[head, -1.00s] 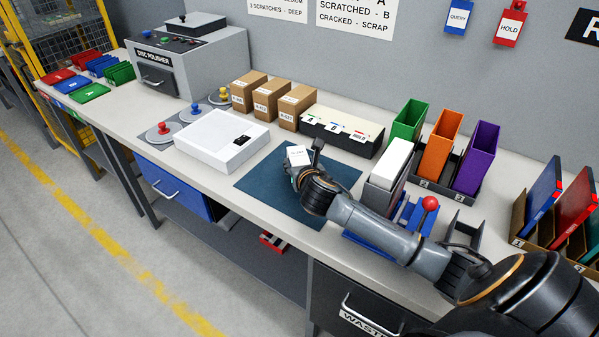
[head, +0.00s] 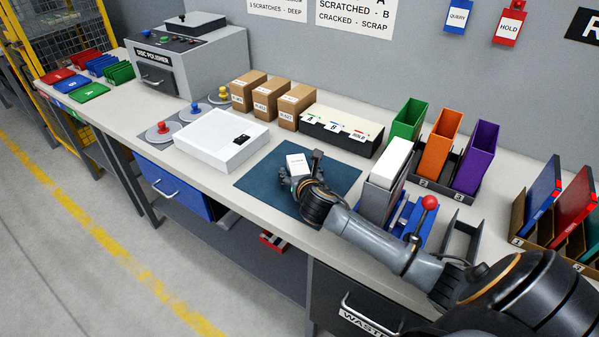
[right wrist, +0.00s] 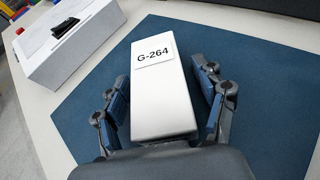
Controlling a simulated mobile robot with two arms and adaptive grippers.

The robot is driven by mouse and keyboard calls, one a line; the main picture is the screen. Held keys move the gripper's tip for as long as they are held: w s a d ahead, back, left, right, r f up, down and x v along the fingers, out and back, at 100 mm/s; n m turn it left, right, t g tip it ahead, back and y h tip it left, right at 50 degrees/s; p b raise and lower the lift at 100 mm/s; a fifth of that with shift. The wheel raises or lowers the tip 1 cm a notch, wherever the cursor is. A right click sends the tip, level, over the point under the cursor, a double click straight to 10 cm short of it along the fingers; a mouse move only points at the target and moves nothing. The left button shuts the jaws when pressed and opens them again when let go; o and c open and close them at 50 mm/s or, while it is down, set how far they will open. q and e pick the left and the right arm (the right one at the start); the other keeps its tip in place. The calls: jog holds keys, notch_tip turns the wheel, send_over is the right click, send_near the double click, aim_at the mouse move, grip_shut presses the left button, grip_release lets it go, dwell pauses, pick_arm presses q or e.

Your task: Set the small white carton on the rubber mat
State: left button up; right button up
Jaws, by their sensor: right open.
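The small white carton (head: 297,163) is on the dark blue rubber mat (head: 262,184) in the head view, partly hidden by my right gripper (head: 299,174). In the right wrist view the carton (right wrist: 160,95) bears a G-264 label and lies over the mat (right wrist: 265,110). My right gripper (right wrist: 165,105) is open, with one finger on each side of the carton. A narrow gap shows between the right finger and the carton; the left finger is very close to it. My left gripper is in neither view.
A white flat device (head: 215,142) stands left of the mat. Brown boxes (head: 265,102) and a black-fronted card box (head: 340,132) stand behind it. A grey holder with a white block (head: 395,160) and a red-knobbed lever (head: 429,203) stand to the right, close to my right arm.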

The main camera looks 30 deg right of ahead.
jog(key=shift+r, duration=0.2)
jog(key=v, duration=1.2)
